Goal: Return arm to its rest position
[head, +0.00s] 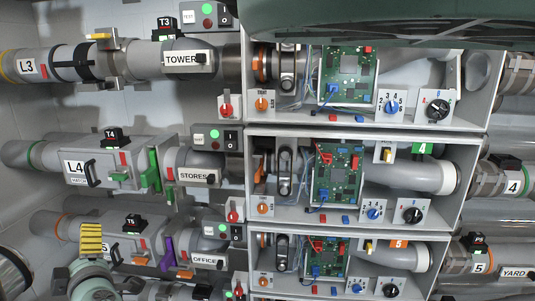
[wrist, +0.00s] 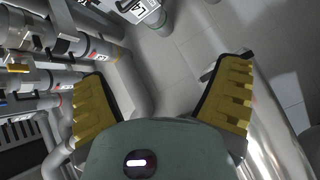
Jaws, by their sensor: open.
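My gripper (wrist: 170,72) is open in the wrist view, with its two yellow ribbed fingers spread wide and nothing between them. Past the fingers are a grey floor and pipes. In the head view one yellow finger of my gripper (head: 91,240) shows at the lower left, in front of the OFFICE tube row. The other finger is not clear there. A large dark green part of my own body covers the top right of the head view.
Tubes labelled L3 (head: 27,67) and L4 (head: 75,167) run along the left. Open grey cabinets (head: 365,131) with green circuit boards (head: 340,178), knobs and switches fill the middle. More tubes (head: 517,180) lie at the right. Open floor (wrist: 190,60) shows in the wrist view.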

